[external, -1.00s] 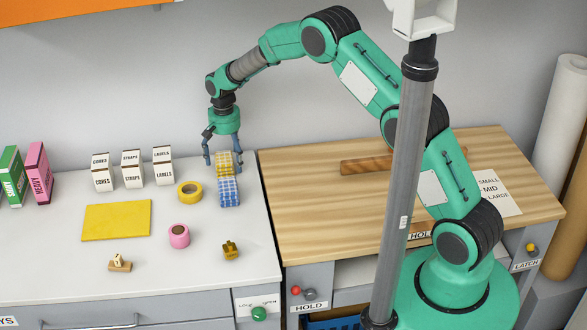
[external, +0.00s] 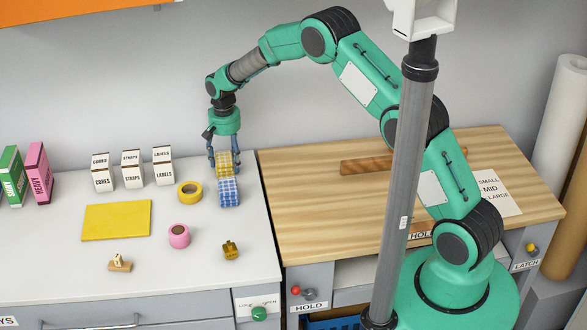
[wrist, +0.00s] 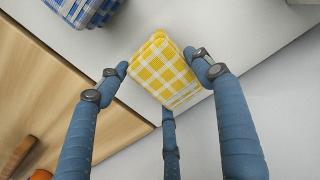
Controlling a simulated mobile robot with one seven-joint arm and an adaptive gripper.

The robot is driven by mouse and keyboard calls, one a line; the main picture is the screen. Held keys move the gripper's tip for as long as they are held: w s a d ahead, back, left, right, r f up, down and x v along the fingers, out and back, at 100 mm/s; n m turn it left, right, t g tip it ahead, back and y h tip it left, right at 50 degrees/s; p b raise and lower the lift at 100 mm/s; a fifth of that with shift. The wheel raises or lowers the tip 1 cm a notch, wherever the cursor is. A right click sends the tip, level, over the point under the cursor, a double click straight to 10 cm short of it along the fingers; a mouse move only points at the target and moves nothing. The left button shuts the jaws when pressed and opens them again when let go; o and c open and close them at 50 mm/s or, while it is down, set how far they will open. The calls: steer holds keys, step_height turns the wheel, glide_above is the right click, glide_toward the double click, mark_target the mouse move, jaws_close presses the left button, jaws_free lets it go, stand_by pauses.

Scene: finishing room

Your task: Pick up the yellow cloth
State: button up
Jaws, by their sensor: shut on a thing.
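The yellow cloth is a folded yellow-and-white checked pad (external: 224,166). It stands near the right end of the white counter, behind the blue checked cloth (external: 229,193). My gripper (external: 225,160) points down at it from above, with its blue fingers around it. In the wrist view the yellow cloth (wrist: 164,72) sits between the fingertips of my gripper (wrist: 160,65), which are shut on its sides. A third finger is below it in that picture. I cannot tell whether the cloth is clear of the counter. The blue checked cloth (wrist: 85,8) shows at the upper left.
A yellow tape roll (external: 190,192) lies close on the left, and a pink roll (external: 179,236) nearer the front. A flat yellow sheet (external: 117,221) and several small labelled boxes (external: 132,170) are further left. The wooden worktop (external: 300,200) lies to the right.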

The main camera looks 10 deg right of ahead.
mark_target(226, 157)
steer(key=shift+r+p, duration=1.1)
steer(key=shift+r, duration=3.9)
